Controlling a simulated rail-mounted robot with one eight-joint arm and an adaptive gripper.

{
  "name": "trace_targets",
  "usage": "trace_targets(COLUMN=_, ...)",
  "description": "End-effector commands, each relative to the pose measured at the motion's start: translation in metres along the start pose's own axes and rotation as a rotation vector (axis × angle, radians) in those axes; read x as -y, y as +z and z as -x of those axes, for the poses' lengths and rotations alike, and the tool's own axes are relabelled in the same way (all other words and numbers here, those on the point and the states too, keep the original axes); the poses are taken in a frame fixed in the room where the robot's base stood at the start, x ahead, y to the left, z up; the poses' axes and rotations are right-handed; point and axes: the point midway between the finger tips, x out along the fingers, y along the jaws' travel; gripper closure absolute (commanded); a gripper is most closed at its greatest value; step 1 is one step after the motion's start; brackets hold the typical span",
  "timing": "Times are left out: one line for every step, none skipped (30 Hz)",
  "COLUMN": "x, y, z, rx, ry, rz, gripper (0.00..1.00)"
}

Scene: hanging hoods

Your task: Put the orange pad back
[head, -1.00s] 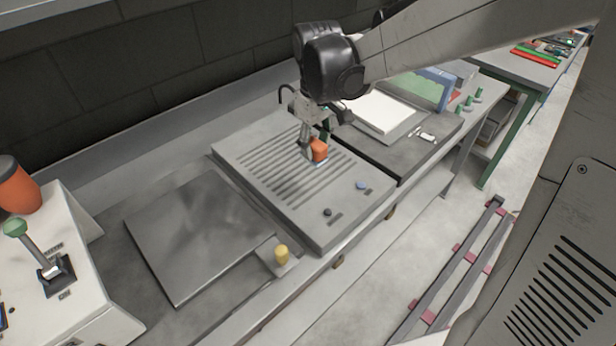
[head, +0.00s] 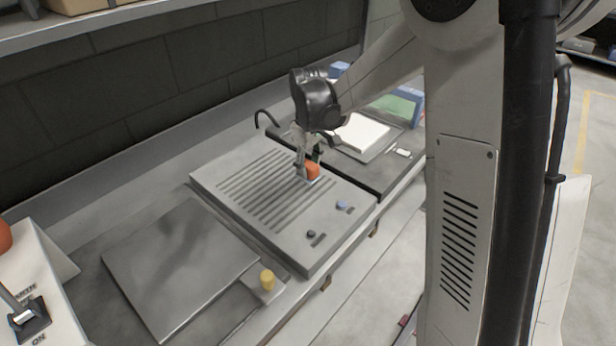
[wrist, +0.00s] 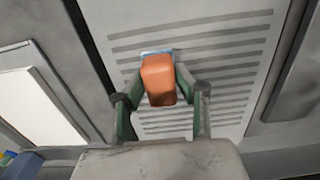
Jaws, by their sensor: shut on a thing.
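The orange pad (head: 313,170) is a small rounded block over the right part of a slotted grey panel (head: 231,167). In the wrist view the orange pad (wrist: 158,80) sits between the two green-sided fingers of my gripper (wrist: 158,92), with a pale blue edge at its far end. My gripper (head: 307,168) is shut on the pad, seen from the head just above or at the panel's slots. I cannot tell whether the pad touches the panel.
The panel bears a dark knob (head: 311,234) and a blue knob (head: 342,205). A flat grey plate (head: 180,265) with a yellow knob (head: 267,280) lies to the left. A white slab (head: 362,133) lies behind right. A white console (head: 25,300) stands at front left.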

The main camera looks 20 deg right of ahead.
Motion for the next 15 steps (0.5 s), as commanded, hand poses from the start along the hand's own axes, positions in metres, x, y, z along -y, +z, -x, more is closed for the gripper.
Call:
trace_targets(x=-0.001, y=0.0, z=-0.002, rx=0.0, ry=0.0, rz=0.0, gripper=1.0)
trace_targets(x=-0.001, y=0.0, z=-0.004, rx=0.0, ry=0.0, rz=0.0, gripper=1.0)
trace_targets(x=-0.001, y=0.0, z=-0.007, rx=0.0, ry=0.0, rz=0.0, gripper=1.0)
trace_targets(x=0.0, y=0.0, z=-0.011, rx=0.0, ry=0.0, rz=0.0, gripper=1.0)
trace_targets(x=0.0, y=0.0, z=-0.015, rx=0.0, ry=0.0, rz=0.0, gripper=1.0)
trace_targets(x=0.0, y=-0.001, z=-0.021, rx=0.0, ry=0.0, rz=0.0, gripper=1.0)
trace_targets(x=0.0, y=0.0, z=-0.025, rx=0.0, ry=0.0, rz=0.0, gripper=1.0)
trace_targets(x=0.0, y=0.0, z=-0.03, rx=0.0, ry=0.0, rz=0.001, gripper=1.0)
trace_targets(x=0.0, y=-0.001, z=-0.035, rx=0.0, ry=0.0, rz=0.001, gripper=1.0)
trace_targets(x=0.0, y=-0.001, z=-0.037, rx=0.0, ry=0.0, rz=0.001, gripper=1.0)
trace_targets(x=0.0, y=0.0, z=-0.039, rx=0.0, ry=0.0, rz=0.001, gripper=1.0)
trace_targets(x=0.0, y=0.0, z=-0.04, rx=0.0, ry=0.0, rz=0.001, gripper=1.0)
trace_targets(x=0.0, y=0.0, z=-0.041, rx=0.0, ry=0.0, rz=0.001, gripper=1.0)
trace_targets(x=0.0, y=0.0, z=-0.04, rx=0.0, ry=0.0, rz=0.001, gripper=1.0)
trace_targets(x=0.0, y=0.0, z=-0.04, rx=0.0, ry=0.0, rz=0.001, gripper=1.0)
